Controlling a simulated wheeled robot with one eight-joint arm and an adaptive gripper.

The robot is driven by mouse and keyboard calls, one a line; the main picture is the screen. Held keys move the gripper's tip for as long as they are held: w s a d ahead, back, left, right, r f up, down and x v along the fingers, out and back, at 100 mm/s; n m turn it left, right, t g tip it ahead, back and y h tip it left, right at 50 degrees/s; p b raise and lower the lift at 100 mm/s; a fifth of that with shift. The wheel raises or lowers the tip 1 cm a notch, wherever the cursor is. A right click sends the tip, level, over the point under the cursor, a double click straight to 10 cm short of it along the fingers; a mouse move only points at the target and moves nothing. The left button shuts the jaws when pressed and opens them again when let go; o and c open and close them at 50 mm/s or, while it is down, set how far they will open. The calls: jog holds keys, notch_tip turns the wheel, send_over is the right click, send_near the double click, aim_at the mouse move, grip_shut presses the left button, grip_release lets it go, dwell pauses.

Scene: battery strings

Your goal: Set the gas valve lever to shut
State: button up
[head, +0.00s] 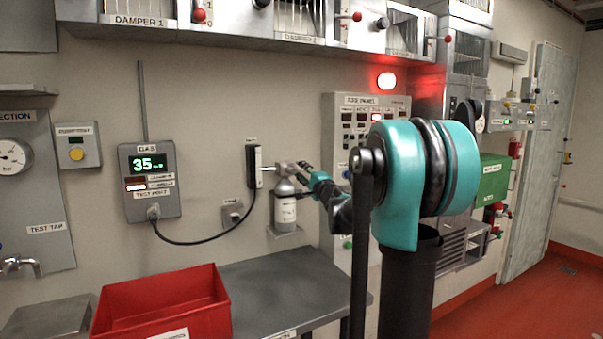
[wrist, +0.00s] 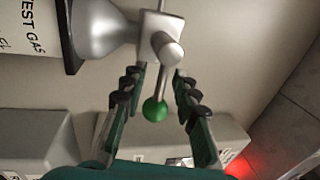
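The gas bottle (head: 286,213) is a silver cylinder with a white label, held upright on the wall; its shoulder and "TEST GAS" label (wrist: 28,28) show in the wrist view. The valve body (wrist: 160,36) is a pale metal block on the bottle's neck. The valve lever ends in a green ball knob (wrist: 155,110). My gripper (wrist: 159,76) is open, with one finger on each side of the lever in the picture; I see no clear contact. In the head view my gripper (head: 306,171) is beside the bottle top, and the lever cannot be made out.
A gas panel (head: 150,183) reading 35 hangs to the left, with a black hose (head: 200,241) looping below. A fire panel (head: 343,120) is behind my arm.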

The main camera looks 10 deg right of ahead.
jog(key=v, duration=1.2)
